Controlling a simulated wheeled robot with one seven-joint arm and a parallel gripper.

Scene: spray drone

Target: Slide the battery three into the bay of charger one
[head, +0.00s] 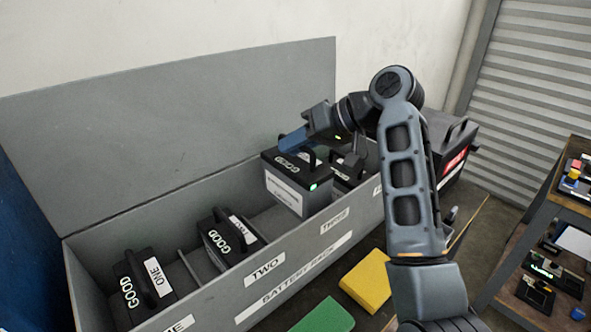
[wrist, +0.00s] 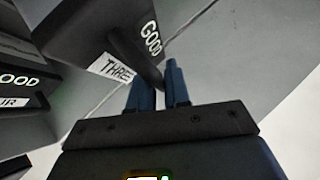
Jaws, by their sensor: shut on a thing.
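Battery three (head: 297,183) is a grey block with a black top, a black handle and a lit green light. In the head view it is raised partly out of the slot labelled THREE in the grey battery rack (head: 300,262). My gripper (head: 297,140) is shut on its handle from above. The wrist view shows the blue fingers (wrist: 158,85) at the handle, beside the labels THREE and GOOD on the battery's top (wrist: 90,30). Charger one cannot be made out in either view.
Battery one (head: 142,287) and another GOOD battery (head: 229,238) sit in the rack's left slots. Another battery (head: 347,172) is just right of battery three, partly hidden by my arm. A yellow block (head: 367,281) and a green one (head: 325,317) lie in front. A shelf (head: 555,200) stands right.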

